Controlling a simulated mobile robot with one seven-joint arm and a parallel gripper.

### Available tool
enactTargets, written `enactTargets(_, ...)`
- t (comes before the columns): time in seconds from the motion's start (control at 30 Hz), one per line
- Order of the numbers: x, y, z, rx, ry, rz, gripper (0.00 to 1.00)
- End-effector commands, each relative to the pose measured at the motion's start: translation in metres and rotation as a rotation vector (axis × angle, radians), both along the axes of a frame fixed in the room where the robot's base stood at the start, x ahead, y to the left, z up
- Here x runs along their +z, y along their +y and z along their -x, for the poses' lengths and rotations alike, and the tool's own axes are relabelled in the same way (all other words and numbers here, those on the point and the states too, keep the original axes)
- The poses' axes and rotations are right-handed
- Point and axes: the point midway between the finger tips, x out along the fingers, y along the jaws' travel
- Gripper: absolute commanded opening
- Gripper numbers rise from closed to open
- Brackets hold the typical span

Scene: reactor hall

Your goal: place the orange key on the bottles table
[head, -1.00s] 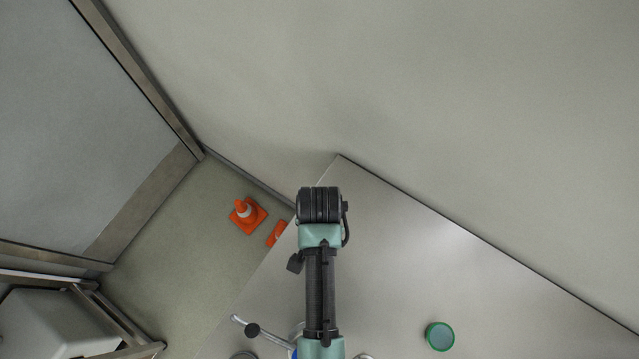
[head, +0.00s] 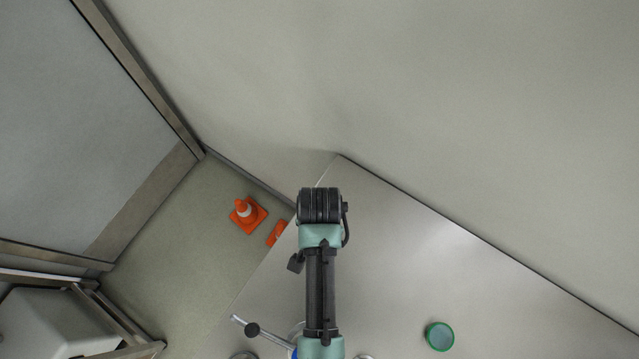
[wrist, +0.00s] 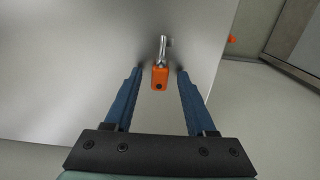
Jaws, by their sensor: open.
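The orange key (wrist: 160,78) has an orange grip with a dark hole and a bright metal shaft pointing away, in the middle of the wrist view. It is over or on a smooth grey metal surface (wrist: 70,65). My gripper (wrist: 158,71) is open, with one blue finger on each side of the orange grip. I see gaps on both sides, and no finger clearly touches it. In the head view my arm hides the gripper and the key. A grey metal table (head: 400,255) lies under my arm there; I cannot tell whether it is the bottles table.
A green round lid or cap (head: 439,336) is on the metal table. An orange cone (head: 246,213) stands on the floor, left. A wall borders the table's far edge.

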Motion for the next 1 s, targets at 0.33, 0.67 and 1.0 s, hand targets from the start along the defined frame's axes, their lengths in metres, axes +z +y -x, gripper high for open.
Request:
enactTargets(0.33, 0.063, 0.000, -0.001, 0.000, -0.006, 0.001, 0.56)
enactTargets(0.67, 0.115, 0.000, -0.001, 0.000, -0.002, 0.000, 0.56)
enactTargets(1.0, 0.120, 0.000, 0.000, 0.000, 0.000, 0.000, 0.56)
